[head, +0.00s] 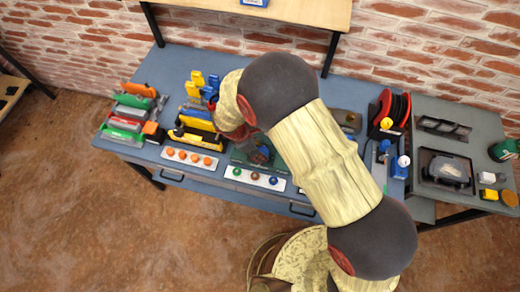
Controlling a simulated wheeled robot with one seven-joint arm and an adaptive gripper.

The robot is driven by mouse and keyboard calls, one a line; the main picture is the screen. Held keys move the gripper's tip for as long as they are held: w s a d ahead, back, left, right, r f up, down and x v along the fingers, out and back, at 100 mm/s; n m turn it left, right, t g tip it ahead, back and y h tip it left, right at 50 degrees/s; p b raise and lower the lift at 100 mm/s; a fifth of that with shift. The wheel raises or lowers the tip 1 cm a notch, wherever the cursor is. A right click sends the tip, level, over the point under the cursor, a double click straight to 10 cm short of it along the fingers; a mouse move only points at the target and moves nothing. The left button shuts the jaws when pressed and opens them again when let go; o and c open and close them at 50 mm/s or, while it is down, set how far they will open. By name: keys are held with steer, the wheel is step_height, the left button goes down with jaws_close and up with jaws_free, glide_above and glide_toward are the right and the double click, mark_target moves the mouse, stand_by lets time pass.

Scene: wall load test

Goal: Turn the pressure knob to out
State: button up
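I cannot tell which part is the pressure knob, and no label is readable. A dark green unit (241,158) sits mid-bench, partly covered by my arm. In front of it is a white strip (247,181) with a green, a dark red and a blue knob. Another white strip (189,164) to the left carries several orange knobs. My arm bends over the bench, and its far end drops near the dark green unit. My gripper is hidden behind my own arm links, so its fingers do not show.
The blue bench (158,70) stands against a brick wall under a wooden shelf (290,10). Yellow and blue tools (203,84) stand left of my arm, with green and orange tools farther left. A red reel (391,108) and a grey side table (480,125) are right.

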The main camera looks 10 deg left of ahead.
steer(key=shift+s+d+n+t+y, duration=0.1)
steer(key=shift+n+t+y, duration=0.4)
steer(key=shift+n, duration=1.4)
steer(key=o, duration=1.1)
steer(key=shift+c, duration=0.2)
steer(key=shift+o, duration=0.6)
steer(key=v, duration=1.2)
steer(key=shift+s, duration=0.15)
steer(key=shift+f, duration=0.1)
